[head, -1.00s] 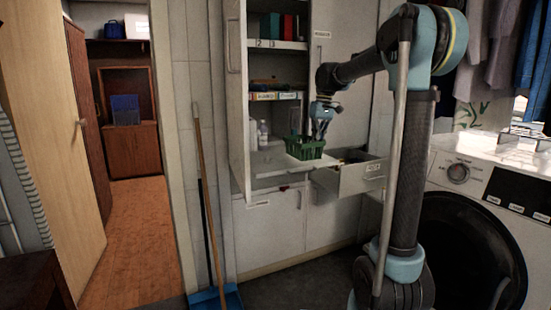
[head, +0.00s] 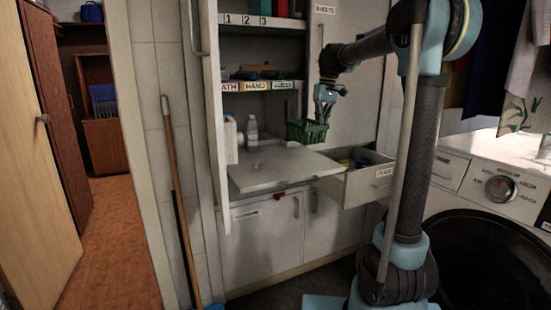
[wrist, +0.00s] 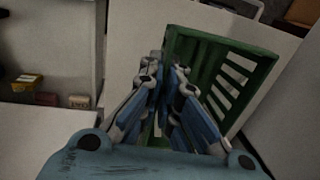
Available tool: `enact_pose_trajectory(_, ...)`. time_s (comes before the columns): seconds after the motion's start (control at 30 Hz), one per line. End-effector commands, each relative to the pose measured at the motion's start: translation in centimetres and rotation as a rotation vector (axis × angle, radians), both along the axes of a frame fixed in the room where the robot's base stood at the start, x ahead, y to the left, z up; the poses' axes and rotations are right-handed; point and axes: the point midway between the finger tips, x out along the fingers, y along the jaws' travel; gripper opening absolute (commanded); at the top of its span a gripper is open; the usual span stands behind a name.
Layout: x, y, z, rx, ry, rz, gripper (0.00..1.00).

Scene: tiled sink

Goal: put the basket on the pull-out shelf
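The green slatted basket (head: 307,132) hangs from my gripper (head: 324,118) above the back right part of the white pull-out shelf (head: 270,172). Whether its bottom touches the shelf is hard to tell. In the wrist view my gripper (wrist: 165,85) has its blue fingers close together at the wall of the basket (wrist: 222,42). The fingers hide part of the basket. The basket looks tilted there. A white surface, likely the shelf (wrist: 40,140), lies to the left in the wrist view.
A white bottle (head: 251,130) stands at the back left of the shelf. An open drawer (head: 358,183) with items inside juts out just right of the shelf. The open cabinet door (head: 217,120) bounds the left. A washing machine (head: 500,215) stands at the right.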

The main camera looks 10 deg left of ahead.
Motion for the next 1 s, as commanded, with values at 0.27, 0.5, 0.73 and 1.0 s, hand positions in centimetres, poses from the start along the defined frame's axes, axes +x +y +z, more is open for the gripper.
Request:
enact_pose_trajectory(0.27,-0.2,0.8,-3.3,0.0,0.0,0.011,0.0)
enact_pose_trajectory(0.5,-0.2,0.9,-5.8,0.0,0.0,0.012,0.0)
enact_pose_trajectory(0.73,-0.2,0.9,-7.7,0.0,0.0,0.012,0.0)
enact_pose_trajectory(1.0,-0.2,0.9,-10.0,0.0,0.0,0.012,0.0)
